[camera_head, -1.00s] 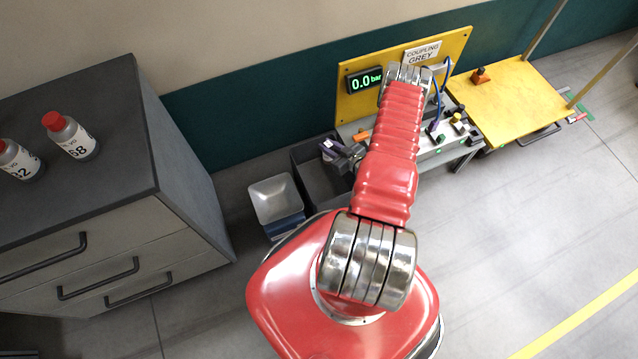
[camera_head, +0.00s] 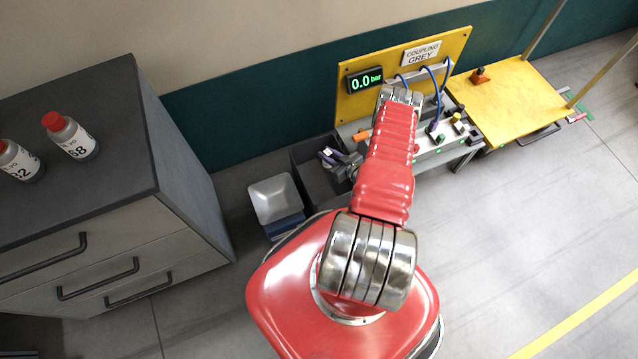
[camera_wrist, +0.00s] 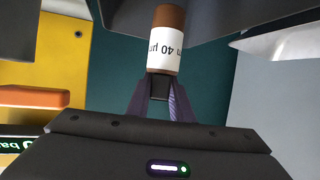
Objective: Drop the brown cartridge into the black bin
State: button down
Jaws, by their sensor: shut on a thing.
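The brown cartridge (camera_wrist: 170,16), with a white "40 µm" label, is held at the tips of my gripper (camera_wrist: 160,86) in the wrist view. In the head view my gripper (camera_head: 332,157) is over the black bin (camera_head: 316,186), which stands on the floor left of the bench. The cartridge is too small to make out clearly there. A dark grey surface, likely the bin, crosses the top of the wrist view behind the cartridge.
A grey drawer cabinet (camera_head: 185,165) with bottles is further left. The bench with the yellow panel (camera_head: 360,105) and gauge is close on the right, with an orange handle (camera_wrist: 30,97) near my gripper.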

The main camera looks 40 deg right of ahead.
jog(key=c, duration=1.5)
grip_release()
jog(key=v, duration=1.3)
jog(key=shift+s+r, duration=0.1)
jog(key=shift+s, duration=0.2)
